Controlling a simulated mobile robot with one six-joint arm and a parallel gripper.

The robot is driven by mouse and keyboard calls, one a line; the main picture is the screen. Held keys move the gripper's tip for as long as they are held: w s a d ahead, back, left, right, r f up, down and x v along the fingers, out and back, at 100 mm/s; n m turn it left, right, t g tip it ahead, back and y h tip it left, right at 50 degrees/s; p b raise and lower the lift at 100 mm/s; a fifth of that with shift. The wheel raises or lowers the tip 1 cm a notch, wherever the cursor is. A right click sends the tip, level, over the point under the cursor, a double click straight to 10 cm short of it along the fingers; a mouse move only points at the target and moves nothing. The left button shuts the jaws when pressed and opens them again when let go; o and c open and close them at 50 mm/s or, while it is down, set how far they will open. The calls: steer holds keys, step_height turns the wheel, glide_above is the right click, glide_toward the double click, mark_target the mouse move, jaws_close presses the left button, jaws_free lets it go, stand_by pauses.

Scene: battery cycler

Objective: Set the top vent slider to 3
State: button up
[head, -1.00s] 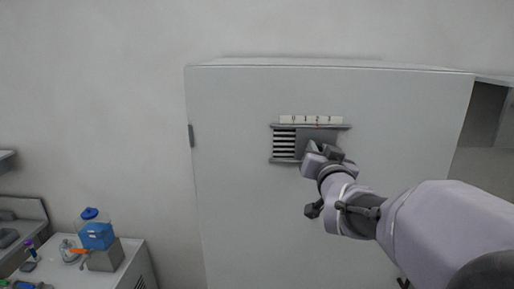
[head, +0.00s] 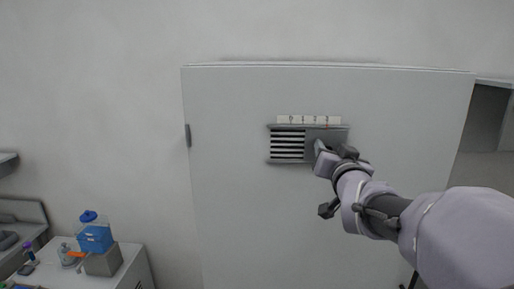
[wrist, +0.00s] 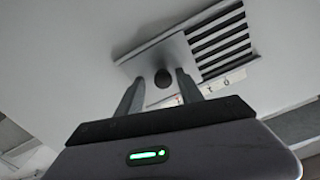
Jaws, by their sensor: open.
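The top vent (head: 287,146) is a grey louvred frame on the pale cabinet door, with its sliding plate (head: 327,135) at the right end and dark slots bare on the left. A white scale strip (head: 309,120) numbered 0 to 3 sits above it. A small red mark on the plate's upper edge appears under the 3. My gripper (head: 322,148) is at the plate and hides its lower part. In the wrist view the plate (wrist: 180,52) carries a dark round knob (wrist: 163,78). The knob lies between my open fingers; contact cannot be told.
The pale cabinet door (head: 250,220) is flat and clear around the vent, with a hinge (head: 188,135) at its left. At lower left, a bench holds a blue container (head: 95,236) and a grey box (head: 103,261).

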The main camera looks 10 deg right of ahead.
steer(key=shift+a, duration=0.1)
steer(key=b+v, duration=0.1)
steer(key=v, duration=1.6)
steer(key=shift+s, duration=0.25)
steer(key=shift+r, duration=0.1)
steer(key=s+a+f+g+y+b, duration=0.1)
steer(key=s+a+f+g+b, duration=0.15)
steer(key=f+b, duration=0.85)
steer(key=s+a+f+g+y+b, duration=0.2)
steer(key=a+f+g+b, duration=0.3)
steer(key=f, duration=1.2)
steer(key=s+a+f+g+y+b, duration=0.1)
steer(key=s+a+f+b, duration=0.15)
steer(key=f+b, duration=0.9)
steer(key=s+a+f+n+g+y+b, duration=0.1)
steer(key=s+a+f+g+y+b, duration=0.1)
steer(key=s+a+f, duration=0.4)
step_height(320, 180, down, 6)
steer(key=shift+s+a+r+n+g+y, duration=0.25)
steer(key=shift+s+a+n+g+y, duration=0.15)
steer(key=shift+a+g+y, duration=0.15)
